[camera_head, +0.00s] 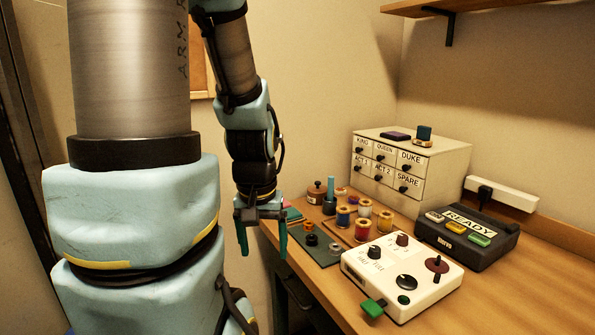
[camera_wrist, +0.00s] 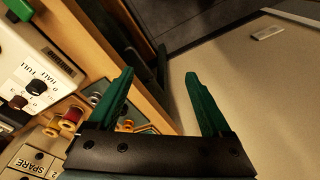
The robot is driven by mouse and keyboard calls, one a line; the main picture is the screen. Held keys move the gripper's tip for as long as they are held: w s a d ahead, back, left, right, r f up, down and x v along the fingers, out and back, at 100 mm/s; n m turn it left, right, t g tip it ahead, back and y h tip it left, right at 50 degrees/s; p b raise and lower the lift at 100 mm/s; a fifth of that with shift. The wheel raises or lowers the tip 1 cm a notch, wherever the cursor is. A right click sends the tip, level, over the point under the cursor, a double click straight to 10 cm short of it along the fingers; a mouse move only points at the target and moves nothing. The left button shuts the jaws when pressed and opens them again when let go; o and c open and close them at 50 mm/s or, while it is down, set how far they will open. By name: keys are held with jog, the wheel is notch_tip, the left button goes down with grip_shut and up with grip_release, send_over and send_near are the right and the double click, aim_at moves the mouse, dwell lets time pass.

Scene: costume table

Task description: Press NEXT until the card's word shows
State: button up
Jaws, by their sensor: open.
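I cannot make out a word card or which button is NEXT. My gripper (camera_head: 262,236) hangs left of the table's edge, pointing down, well apart from the device. Its green fingers are spread and empty; in the wrist view they show (camera_wrist: 163,95) over the floor beside the table.
A white control box (camera_head: 402,275) with knobs stands at the table's front; it also shows in the wrist view (camera_wrist: 35,65). Thread spools (camera_head: 363,228) and small jars stand behind it. A labelled drawer cabinet (camera_head: 425,172) stands at the back. The table (camera_head: 550,262) is clear at right.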

grip_shut()
dwell(0.5)
dwell(0.8)
